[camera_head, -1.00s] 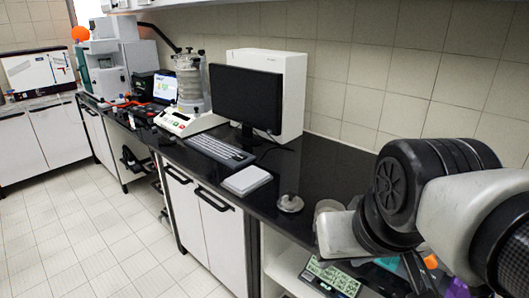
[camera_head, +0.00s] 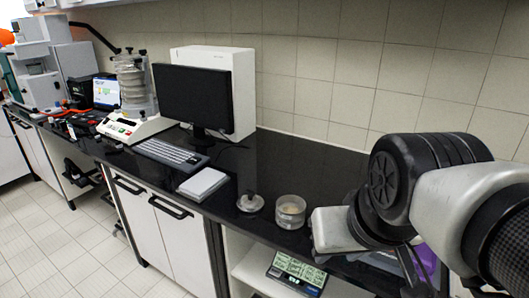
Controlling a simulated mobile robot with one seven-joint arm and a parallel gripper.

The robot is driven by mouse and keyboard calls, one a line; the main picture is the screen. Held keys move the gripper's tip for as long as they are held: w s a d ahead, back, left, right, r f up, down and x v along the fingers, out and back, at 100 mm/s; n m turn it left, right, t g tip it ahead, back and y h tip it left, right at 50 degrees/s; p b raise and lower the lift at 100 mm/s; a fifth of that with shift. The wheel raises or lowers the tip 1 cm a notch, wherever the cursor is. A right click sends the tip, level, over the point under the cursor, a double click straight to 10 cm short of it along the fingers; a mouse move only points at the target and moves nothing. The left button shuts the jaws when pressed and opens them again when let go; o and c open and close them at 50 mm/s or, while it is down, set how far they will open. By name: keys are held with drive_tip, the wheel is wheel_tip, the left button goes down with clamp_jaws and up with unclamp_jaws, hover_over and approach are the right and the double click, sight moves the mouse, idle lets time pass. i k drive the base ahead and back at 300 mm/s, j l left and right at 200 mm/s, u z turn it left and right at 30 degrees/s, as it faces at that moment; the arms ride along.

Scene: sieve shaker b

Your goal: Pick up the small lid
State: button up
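A small round metallic lid (camera_head: 250,202) with a knob on top lies on the black counter, right of a white flat box. Just right of it stands a small clear round container (camera_head: 291,211) with something pale inside; the two are apart. My arm reaches in from the right edge, with its black and grey links right of the container. My gripper's fingers cannot be made out in this view, so I cannot see them relative to the lid.
The black counter (camera_head: 300,170) is clear behind the lid. A white flat box (camera_head: 203,184), keyboard (camera_head: 172,153) and monitor (camera_head: 194,97) stand to the left. The sieve shaker (camera_head: 134,95) is farther left. A device with a green display (camera_head: 298,273) sits below the counter edge.

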sight(249, 203)
drive_tip(key=i+j+z, duration=0.15)
drive_tip(key=j, duration=0.2)
drive_tip(key=i+j+z, duration=0.1)
drive_tip(key=j, duration=0.3)
drive_tip(key=i+j+z, duration=0.15)
drive_tip(key=i+j, duration=0.15)
drive_tip(key=j, duration=0.15)
drive_tip(key=i+j+z, duration=0.1)
drive_tip(key=j, duration=0.3)
drive_tip(key=i+j+z, duration=0.15)
drive_tip(key=j, duration=0.3)
drive_tip(key=i+j+z, duration=0.15)
drive_tip(key=j, duration=0.3)
drive_tip(key=k, duration=0.05)
